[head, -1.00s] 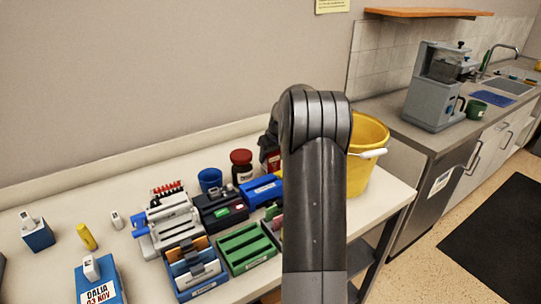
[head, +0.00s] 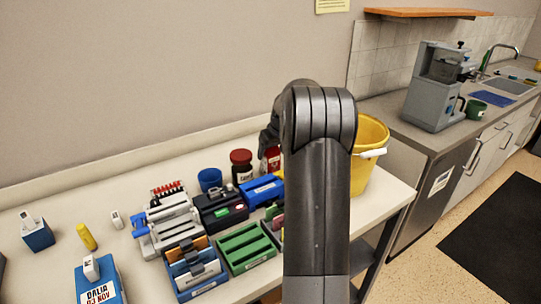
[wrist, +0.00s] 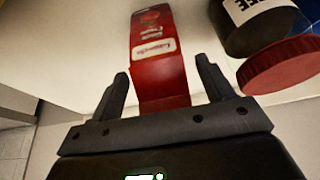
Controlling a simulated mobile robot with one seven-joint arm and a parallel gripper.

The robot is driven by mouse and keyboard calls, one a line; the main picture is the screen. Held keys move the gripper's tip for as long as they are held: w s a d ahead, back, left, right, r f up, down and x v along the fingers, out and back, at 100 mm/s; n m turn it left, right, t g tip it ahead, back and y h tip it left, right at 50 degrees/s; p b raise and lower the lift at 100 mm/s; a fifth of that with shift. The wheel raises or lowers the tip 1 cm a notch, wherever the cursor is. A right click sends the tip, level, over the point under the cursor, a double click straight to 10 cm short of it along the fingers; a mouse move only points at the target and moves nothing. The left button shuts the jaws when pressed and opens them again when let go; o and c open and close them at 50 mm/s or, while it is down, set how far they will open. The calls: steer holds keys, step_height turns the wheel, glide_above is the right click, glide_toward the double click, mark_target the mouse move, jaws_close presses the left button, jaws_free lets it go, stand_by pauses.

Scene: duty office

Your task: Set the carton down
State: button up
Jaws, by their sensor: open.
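The red carton (head: 271,160) stands at the back of the white table, just right of the jar with the dark red lid. It is partly hidden by my arm in the head view. In the wrist view the carton (wrist: 160,62) has a white label and its near end lies at the gap between the fingers. My gripper (wrist: 168,84) is open, with a finger on each side of the carton's near end and visible space at both sides. In the head view my arm hides the fingertips.
The dark jar with a red lid (head: 241,166) stands close beside the carton; a blue cup (head: 209,179) is further left. A yellow bucket (head: 366,165) stands to the right. Stationery holders, including a green rack (head: 246,246), crowd the table in front.

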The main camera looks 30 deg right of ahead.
steer(key=v, duration=0.9)
steer(key=s+a+r, duration=0.4)
steer(key=s+a, duration=0.3)
steer(key=a, duration=0.4)
steer(key=s+a+r, duration=0.4)
steer(key=s+a, duration=0.4)
steer(key=a, duration=0.3)
steer(key=s+a+f, duration=0.1)
steer(key=s+a, duration=0.2)
steer(key=s, duration=0.3)
steer(key=s+a+f, duration=0.2)
steer(key=s+a, duration=0.1)
steer(key=s, duration=0.3)
steer(key=s+a+f+t, duration=0.1)
steer(key=s+a+f, duration=0.1)
steer(key=s, duration=0.5)
steer(key=shift+a, duration=0.75)
